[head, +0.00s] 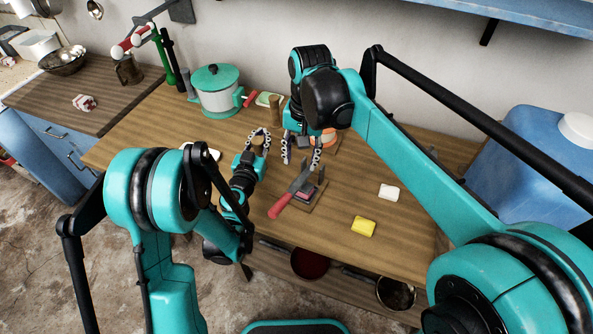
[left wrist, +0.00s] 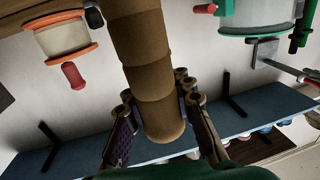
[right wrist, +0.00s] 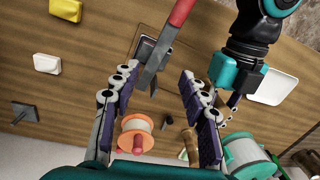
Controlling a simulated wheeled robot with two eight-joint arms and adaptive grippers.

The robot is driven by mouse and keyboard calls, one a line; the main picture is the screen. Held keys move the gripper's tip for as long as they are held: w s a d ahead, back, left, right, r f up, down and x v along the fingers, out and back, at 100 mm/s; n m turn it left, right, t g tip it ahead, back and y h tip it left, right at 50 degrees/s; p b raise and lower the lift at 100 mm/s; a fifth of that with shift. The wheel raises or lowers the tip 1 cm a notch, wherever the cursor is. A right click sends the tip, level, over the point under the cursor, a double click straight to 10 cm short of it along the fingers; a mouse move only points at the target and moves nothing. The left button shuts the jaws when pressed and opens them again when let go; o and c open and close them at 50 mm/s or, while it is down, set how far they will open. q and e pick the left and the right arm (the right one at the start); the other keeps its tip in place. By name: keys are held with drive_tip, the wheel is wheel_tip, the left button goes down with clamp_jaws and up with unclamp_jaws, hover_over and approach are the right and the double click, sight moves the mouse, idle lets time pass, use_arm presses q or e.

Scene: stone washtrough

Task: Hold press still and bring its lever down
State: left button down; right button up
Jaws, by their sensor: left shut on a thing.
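The press (head: 303,196) stands on the wooden worktop, with a small dark base, a grey lever and a red handle (head: 279,207). In the right wrist view its grey lever (right wrist: 153,68) slants up with the red handle (right wrist: 180,12) at the top. My right gripper (head: 301,160) is open just behind the press; its fingers are apart, with the lever's end showing between them. My left gripper (head: 258,143) is beyond the press to the left, shut on a brown wooden cylinder (left wrist: 155,70). It is not on the press.
A green-lidded pot (head: 218,98) stands at the back left. A spool with orange rims (right wrist: 135,130) is close to my right gripper. A white block (head: 389,192) and a yellow block (head: 363,227) lie right of the press. A blue jug (head: 525,155) fills the right end.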

sight(282, 201)
wheel_tip(282, 201, up, 7)
idle(0.7)
idle(1.1)
drive_tip(key=shift+s+a, duration=0.2)
drive_tip(key=shift+a, duration=0.05)
drive_tip(key=c, duration=0.7)
drive_tip(key=s+a, duration=0.1)
drive_tip(key=s, duration=0.1)
drive_tip(key=s+a+f+m, duration=0.1)
drive_tip(key=s, duration=0.1)
drive_tip(key=s+a+m, duration=0.1)
drive_tip(key=s+a, duration=0.1)
drive_tip(key=shift+s+f+h, duration=0.25)
drive_tip(key=shift+f+h, duration=0.1)
drive_tip(key=shift+h, duration=0.05)
clamp_jaws()
drive_tip(key=shift+m, duration=0.3)
drive_tip(key=shift+s+a+f, duration=0.1)
drive_tip(key=shift+s+f, duration=0.1)
drive_tip(key=shift+f, duration=2.05)
drive_tip(key=shift+s+f, duration=0.15)
drive_tip(key=shift+f, duration=2.2)
